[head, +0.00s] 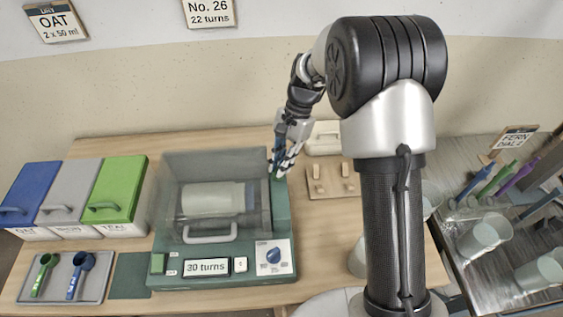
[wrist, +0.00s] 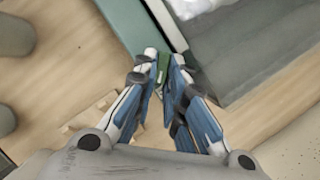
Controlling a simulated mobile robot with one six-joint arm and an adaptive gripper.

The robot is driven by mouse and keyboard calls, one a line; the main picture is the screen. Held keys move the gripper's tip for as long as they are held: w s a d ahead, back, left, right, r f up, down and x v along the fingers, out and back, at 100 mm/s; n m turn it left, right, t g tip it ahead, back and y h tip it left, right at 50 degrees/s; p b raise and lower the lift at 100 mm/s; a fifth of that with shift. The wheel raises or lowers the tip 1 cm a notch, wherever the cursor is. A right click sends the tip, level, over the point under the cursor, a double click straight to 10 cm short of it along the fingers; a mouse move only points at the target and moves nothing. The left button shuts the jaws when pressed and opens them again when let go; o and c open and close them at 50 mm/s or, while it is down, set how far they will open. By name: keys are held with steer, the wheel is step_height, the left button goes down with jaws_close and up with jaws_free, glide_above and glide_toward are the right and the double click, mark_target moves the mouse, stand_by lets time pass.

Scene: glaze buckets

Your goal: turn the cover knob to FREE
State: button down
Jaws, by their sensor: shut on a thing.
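The green machine (head: 195,279) stands on the wooden table with its clear cover (head: 170,167) down over a pale jar (head: 212,199). My gripper (head: 279,171) is at the machine's back right corner, above the green side column (head: 281,205). It is shut on a small green part, which looks like the cover knob (wrist: 163,66), seen between the fingertips in the wrist view (wrist: 163,78). The fingers hide much of this knob, and its marking cannot be read. A blue dial (head: 273,255) sits on a white plate at the machine's front right.
Blue, grey and green lidded bins (head: 118,188) stand left of the machine. A tray (head: 94,282) with two scoops lies in front of them. A wooden peg board (head: 333,183) and a pale box (head: 324,137) lie right of my gripper.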

steer(key=shift+r+n+p, duration=0.1)
steer(key=shift+n+p, duration=0.2)
steer(key=shift+p, duration=0.1)
steer(key=shift+a+r+n+g+h+p, duration=0.15)
steer(key=shift+n+g+h+p, duration=0.15)
steer(key=shift+n+p, duration=0.65)
steer(key=shift+w+a+f+n+g+h+p, duration=0.15)
steer(key=shift+n+h+p, duration=0.2)
steer(key=shift+n+p, duration=0.55)
steer(key=shift+w+a+f+n+g+h+p, duration=0.15)
steer(key=shift+n+h+p, duration=0.2)
steer(key=shift+n+p, duration=0.45)
steer(key=shift+s+d, duration=0.1)
steer(key=c, duration=1.9)
jaws_free()
